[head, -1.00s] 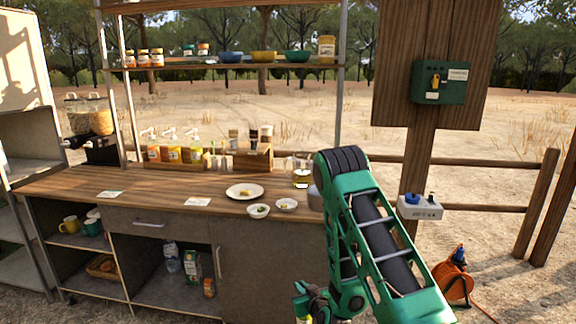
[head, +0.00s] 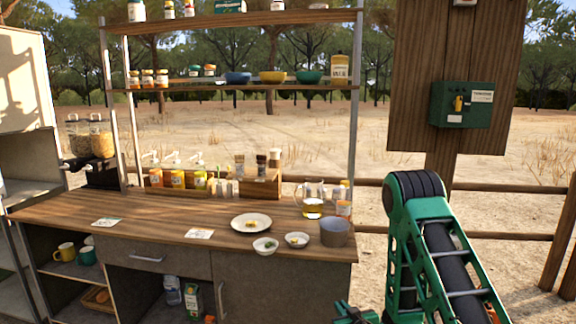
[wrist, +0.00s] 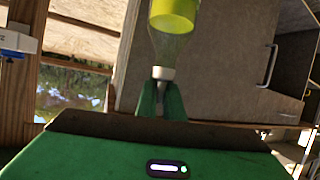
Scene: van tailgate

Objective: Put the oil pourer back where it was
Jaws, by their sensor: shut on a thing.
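The oil pourer (wrist: 172,28) is a clear bottle with a yellow-green lower part and a pale collar at its neck. In the wrist view, which looks upside down, my gripper (wrist: 161,98) is shut on its neck end. The bottle hangs in front of the grey cabinet front (wrist: 215,60), apart from it.
A plate (head: 251,222), two small bowls and a grey pot (head: 336,233) stand near the counter's right front. Pump bottles (head: 177,176) and a wooden caddy (head: 261,187) line the back. A shelf (head: 200,87) is above. The counter's left front is mostly clear.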

